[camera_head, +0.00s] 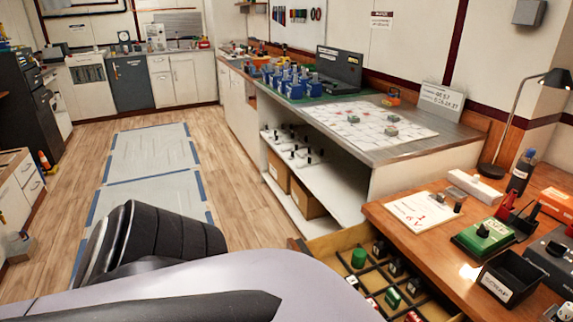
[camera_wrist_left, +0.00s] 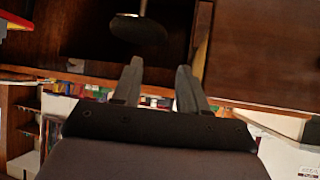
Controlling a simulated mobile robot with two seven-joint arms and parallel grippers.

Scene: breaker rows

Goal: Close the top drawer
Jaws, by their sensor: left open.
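The top drawer (camera_head: 345,238) stands open below the wooden bench at the lower right of the head view. It has a dark divider grid with a green cylinder (camera_head: 358,258) and several small blocks inside. My arm covers its near left part, and its front is hidden. In the left wrist view my left gripper (camera_wrist_left: 158,78) is open, with nothing between its two spread fingers. Dark wood panels and a round dark knob-like thing (camera_wrist_left: 138,28) on a pale stem lie beyond the fingertips. I cannot tell how far away they are. My right gripper is not in view.
The wooden bench (camera_head: 385,210) above the drawer holds a green box (camera_head: 483,238), a black bin (camera_head: 508,278), a bottle (camera_head: 521,172) and a lamp (camera_head: 553,78). A long counter (camera_head: 400,152) runs behind.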

